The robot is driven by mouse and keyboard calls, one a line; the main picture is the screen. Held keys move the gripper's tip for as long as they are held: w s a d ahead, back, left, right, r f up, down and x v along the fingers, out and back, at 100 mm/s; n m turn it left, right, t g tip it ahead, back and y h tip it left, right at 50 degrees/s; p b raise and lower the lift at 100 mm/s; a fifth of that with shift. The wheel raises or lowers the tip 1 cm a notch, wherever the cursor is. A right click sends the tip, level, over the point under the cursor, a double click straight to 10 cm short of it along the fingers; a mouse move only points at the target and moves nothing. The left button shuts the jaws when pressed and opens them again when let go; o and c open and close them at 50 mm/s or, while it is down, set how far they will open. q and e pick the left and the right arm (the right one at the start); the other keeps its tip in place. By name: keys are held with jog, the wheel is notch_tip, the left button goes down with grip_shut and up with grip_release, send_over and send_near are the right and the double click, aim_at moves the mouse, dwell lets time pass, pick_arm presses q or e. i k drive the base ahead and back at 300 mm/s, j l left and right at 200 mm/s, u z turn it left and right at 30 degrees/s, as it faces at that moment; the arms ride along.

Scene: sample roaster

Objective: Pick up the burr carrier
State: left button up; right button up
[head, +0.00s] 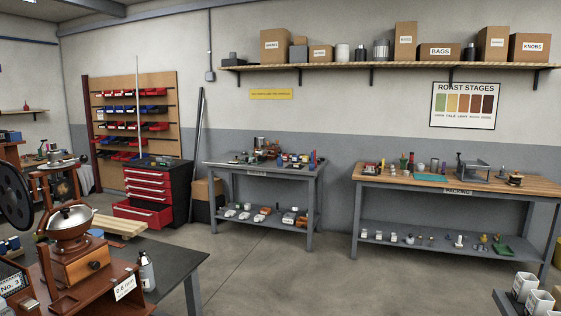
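I cannot make out the burr carrier for certain in the head view. Small parts crowd the grey workbench (262,170) at the back middle and the wood-topped packing bench (440,180) at the right. They are too small to tell apart. Neither of my grippers is in view.
A dark table (182,267) stands at the near left, with a bottle (146,270) on it. A red-drawered cabinet (150,193) stands behind. White containers (526,287) are at the near right. The middle floor (300,275) is clear.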

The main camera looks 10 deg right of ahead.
aim_at(279, 160)
jog(key=i+l+z, duration=0.25)
jog(key=i, duration=0.15)
jog(key=i+z, duration=0.2)
jog(key=i, duration=0.2)
jog(key=i+l+z, duration=0.1)
jog(key=i+z, duration=0.2)
jog(key=i, duration=1.7)
jog(key=i+u, duration=0.15)
jog(key=i, duration=0.35)
jog(key=i+l+u, duration=0.15)
jog(key=i, duration=0.35)
jog(key=i+l+u, duration=0.2)
jog(key=i, duration=0.35)
jog(key=i+l+u, duration=0.15)
jog(key=i, duration=0.3)
jog(key=i+j+z, duration=0.2)
jog(key=i+j, duration=0.15)
jog(key=i, duration=0.2)
jog(key=i+j+z, duration=0.2)
jog(key=i+j, duration=0.2)
jog(key=i+j+z, duration=0.2)
jog(key=i+j, duration=0.3)
jog(key=i+j+z, duration=0.2)
jog(key=i+j, duration=0.3)
jog(key=i+j+z, duration=0.2)
jog(key=i+j, duration=0.2)
jog(key=j, duration=0.3)
jog(key=k+j, duration=0.25)
jog(key=k, duration=0.25)
